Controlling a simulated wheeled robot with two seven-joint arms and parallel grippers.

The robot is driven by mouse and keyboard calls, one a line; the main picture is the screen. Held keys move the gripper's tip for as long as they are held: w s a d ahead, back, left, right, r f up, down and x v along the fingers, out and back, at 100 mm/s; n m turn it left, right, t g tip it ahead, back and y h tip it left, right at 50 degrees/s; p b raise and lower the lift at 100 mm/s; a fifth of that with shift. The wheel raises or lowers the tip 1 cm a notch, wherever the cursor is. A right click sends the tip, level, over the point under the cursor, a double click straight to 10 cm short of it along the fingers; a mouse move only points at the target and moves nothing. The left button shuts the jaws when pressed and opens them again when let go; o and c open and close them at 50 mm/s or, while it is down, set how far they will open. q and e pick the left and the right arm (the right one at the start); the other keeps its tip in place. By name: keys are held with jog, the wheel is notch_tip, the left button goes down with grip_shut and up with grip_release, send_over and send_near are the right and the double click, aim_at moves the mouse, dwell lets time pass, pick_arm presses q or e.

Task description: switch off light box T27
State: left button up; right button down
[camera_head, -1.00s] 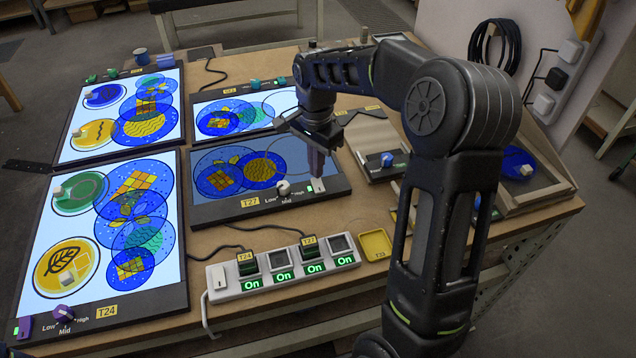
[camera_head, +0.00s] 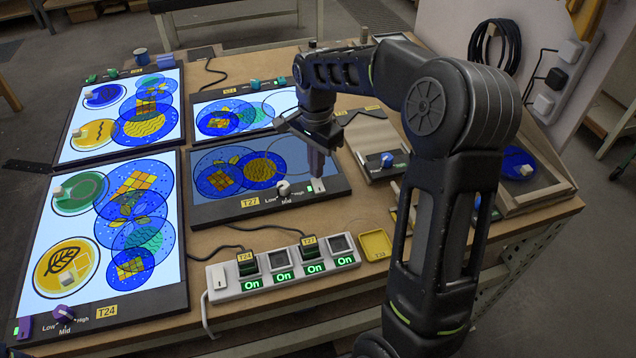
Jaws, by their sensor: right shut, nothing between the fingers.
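Light box T27 (camera_head: 210,213) lies in the middle of the table, a dark-framed panel with blue and yellow circles. Its panel looks dimmer than the other boxes. Its front edge carries a knob (camera_head: 284,188) marked Low, Mid and a switch (camera_head: 310,188) with a small green light beside it. My right gripper (camera_head: 318,178) is shut and empty, pointing down with its fingertips at the switch; I cannot tell whether they touch it. The fingers hide part of the switch. My left gripper is not in view.
A power strip (camera_head: 222,280) with several green "On" labels stands in front of T27. Lit light box T24 (camera_head: 180,300) is at the left, with other lit boxes behind. A yellow tray (camera_head: 375,244) lies right of the strip.

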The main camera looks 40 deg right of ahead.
jog(key=shift+f+b, duration=0.7)
jog(key=shift+f, duration=0.25)
dwell(0.8)
jog(key=shift+r+p, duration=2.7)
jog(key=shift+r, duration=0.85)
